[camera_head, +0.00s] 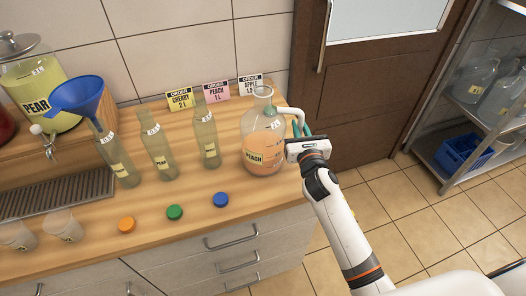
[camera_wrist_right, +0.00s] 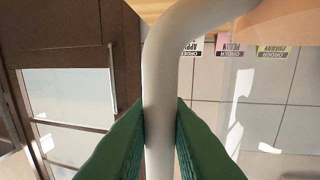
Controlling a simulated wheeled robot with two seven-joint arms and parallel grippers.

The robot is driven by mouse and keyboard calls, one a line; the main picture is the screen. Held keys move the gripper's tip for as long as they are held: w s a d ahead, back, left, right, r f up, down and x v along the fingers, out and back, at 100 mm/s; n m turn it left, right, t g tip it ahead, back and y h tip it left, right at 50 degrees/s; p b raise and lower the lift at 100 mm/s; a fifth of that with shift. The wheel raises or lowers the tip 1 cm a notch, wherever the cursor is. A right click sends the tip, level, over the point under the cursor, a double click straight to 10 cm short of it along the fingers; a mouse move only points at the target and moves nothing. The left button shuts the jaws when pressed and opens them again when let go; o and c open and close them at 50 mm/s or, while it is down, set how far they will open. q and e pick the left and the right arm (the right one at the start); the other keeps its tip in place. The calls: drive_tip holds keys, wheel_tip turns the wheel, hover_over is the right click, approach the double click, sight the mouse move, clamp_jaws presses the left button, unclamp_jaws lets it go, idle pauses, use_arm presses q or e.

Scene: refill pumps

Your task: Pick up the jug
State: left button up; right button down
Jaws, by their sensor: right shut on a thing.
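The jug (camera_head: 264,143) is a clear glass vessel labelled PEACH with orange-pink liquid in its lower part. It stands upright at the right end of the wooden counter in the head view. Its white handle (camera_head: 294,112) points right, toward my arm. My right gripper (camera_head: 302,128) is at the handle. In the right wrist view the green fingers (camera_wrist_right: 160,128) are shut on the white handle (camera_wrist_right: 160,75), one on each side. The jug's base appears to be on the counter; I cannot tell if it is lifted. My left gripper is not in view.
Several bottles, one holding a blue funnel (camera_head: 78,97), stand left of the jug. Orange, green and blue caps (camera_head: 221,199) lie in front. Order cards (camera_head: 216,91) stand behind. A pear dispenser (camera_head: 40,85) is at left, a metal shelf (camera_head: 470,120) at right.

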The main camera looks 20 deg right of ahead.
drive_tip(key=shift+r, duration=0.15)
drive_tip(key=shift+r, duration=0.1)
